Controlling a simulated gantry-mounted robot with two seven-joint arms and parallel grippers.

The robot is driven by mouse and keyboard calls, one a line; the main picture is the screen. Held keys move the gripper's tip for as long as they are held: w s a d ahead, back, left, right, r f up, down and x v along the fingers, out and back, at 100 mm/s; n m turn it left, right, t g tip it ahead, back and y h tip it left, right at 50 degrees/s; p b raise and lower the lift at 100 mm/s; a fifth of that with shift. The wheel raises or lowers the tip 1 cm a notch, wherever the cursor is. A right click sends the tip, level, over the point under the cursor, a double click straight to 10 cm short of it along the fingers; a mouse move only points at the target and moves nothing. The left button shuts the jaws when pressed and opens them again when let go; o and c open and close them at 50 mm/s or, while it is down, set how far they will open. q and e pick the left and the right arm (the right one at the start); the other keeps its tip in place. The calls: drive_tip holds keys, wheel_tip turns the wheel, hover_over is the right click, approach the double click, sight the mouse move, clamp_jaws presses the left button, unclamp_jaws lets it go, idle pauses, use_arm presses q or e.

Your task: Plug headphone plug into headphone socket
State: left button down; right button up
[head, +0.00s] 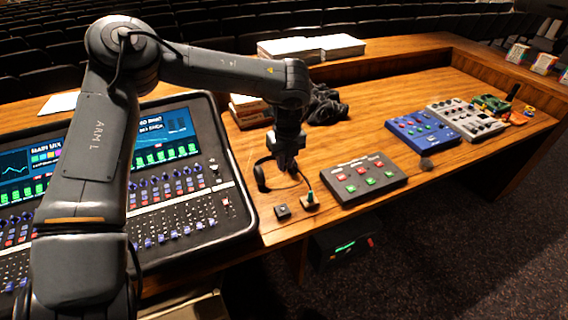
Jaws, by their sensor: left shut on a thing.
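My left gripper (288,167) points down over the strip of wooden desk right of the mixing console. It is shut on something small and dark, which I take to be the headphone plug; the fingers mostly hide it. A black cable (262,178) loops at the gripper's left side. A small dark box (282,212) sits on the desk below the gripper, near the front edge. I cannot tell which of these is the headphone socket. The gripper looks apart from both. My right gripper is not in view.
The mixing console (243,215) with lit screens fills the left. A dark button box (361,180), a blue box (422,132) and a grey box (466,119) stand to the right. Papers and a black bundle (325,105) lie behind. The desk's front edge is close.

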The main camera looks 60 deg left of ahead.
use_arm(q)
drive_tip(key=s+a+r+p, duration=0.4)
drive_tip(key=s+a+p, duration=0.15)
drive_tip(key=a, duration=0.35)
drive_tip(key=s+a+r+p, duration=0.4)
drive_tip(key=a+p, duration=0.2)
drive_tip(key=a, duration=0.2)
drive_tip(key=s+a+r+p, duration=0.3)
drive_tip(key=s+a+p, duration=0.2)
drive_tip(key=a, duration=0.4)
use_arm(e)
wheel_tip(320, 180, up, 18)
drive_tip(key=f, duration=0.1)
use_arm(q)
drive_tip(key=f+b, duration=0.5)
drive_tip(key=f, duration=0.1)
drive_tip(key=a+f+b, duration=0.1)
drive_tip(key=f+b, duration=0.5)
drive_tip(key=a+f+b, duration=0.1)
drive_tip(key=f+b, duration=0.4)
drive_tip(key=f, duration=0.1)
drive_tip(key=shift+s+a+f, duration=0.15)
drive_tip(key=shift+a+f, duration=0.05)
drive_tip(key=shift+f, duration=0.05)
drive_tip(key=shift+a+f+b, duration=0.15)
drive_tip(key=shift+f+b, duration=0.85)
drive_tip(key=shift+b, duration=0.15)
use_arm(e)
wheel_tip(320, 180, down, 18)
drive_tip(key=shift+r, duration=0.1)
